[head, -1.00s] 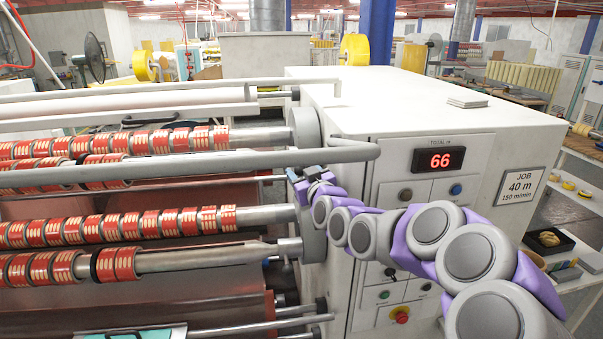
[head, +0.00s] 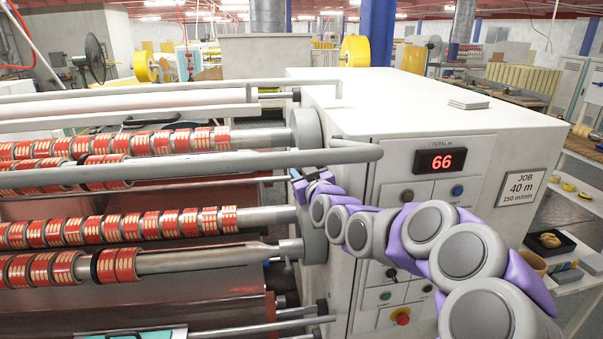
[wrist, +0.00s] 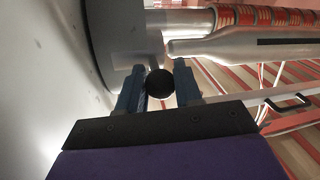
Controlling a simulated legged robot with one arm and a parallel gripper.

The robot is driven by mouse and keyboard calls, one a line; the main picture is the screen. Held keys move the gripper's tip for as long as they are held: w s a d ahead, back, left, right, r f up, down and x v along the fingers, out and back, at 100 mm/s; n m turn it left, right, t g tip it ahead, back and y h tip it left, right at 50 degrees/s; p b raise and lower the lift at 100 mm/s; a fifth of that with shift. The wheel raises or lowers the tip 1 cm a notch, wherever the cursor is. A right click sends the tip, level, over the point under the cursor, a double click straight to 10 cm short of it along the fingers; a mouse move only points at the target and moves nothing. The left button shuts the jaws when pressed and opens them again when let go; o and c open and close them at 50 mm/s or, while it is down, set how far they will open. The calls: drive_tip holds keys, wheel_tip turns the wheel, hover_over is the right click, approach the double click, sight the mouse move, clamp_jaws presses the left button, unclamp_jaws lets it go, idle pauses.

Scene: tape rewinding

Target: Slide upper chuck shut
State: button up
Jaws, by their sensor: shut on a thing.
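My gripper (wrist: 160,84) has its two blue fingers on either side of a round black knob (wrist: 160,83) in the wrist view, and is shut on it. Just beyond the knob are a grey chuck end (wrist: 153,48) and a large dark grey disc (wrist: 103,42). In the head view my gripper (head: 297,178) is at the machine's side, below the upper chuck disc (head: 306,128). The upper shaft (head: 262,137) carries red rolls up to near that disc. The knob is hidden in the head view, and I cannot tell how far the chuck is closed.
A grey bar (head: 210,166) crosses in front of the upper shaft, just above my gripper. A lower shaft (head: 205,258) with red rolls runs below. The white machine cabinet (head: 470,130) with display and buttons stands right beside my arm.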

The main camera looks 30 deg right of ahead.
clamp_jaws()
drive_tip(key=shift+a, duration=0.1)
drive_tip(key=a+p, duration=0.1)
drive_tip(key=a, duration=0.1)
drive_tip(key=w+a, duration=0.1)
drive_tip(key=a, duration=0.2)
drive_tip(key=shift+w+f+p, duration=0.1)
drive_tip(key=shift+w+p, duration=0.1)
drive_tip(key=shift+p, duration=0.2)
drive_tip(key=o, duration=0.5)
unclamp_jaws()
drive_tip(key=o, duration=0.5)
drive_tip(key=shift+w+a, duration=0.1)
drive_tip(key=shift+a, duration=0.15)
drive_tip(key=shift+c, duration=0.2)
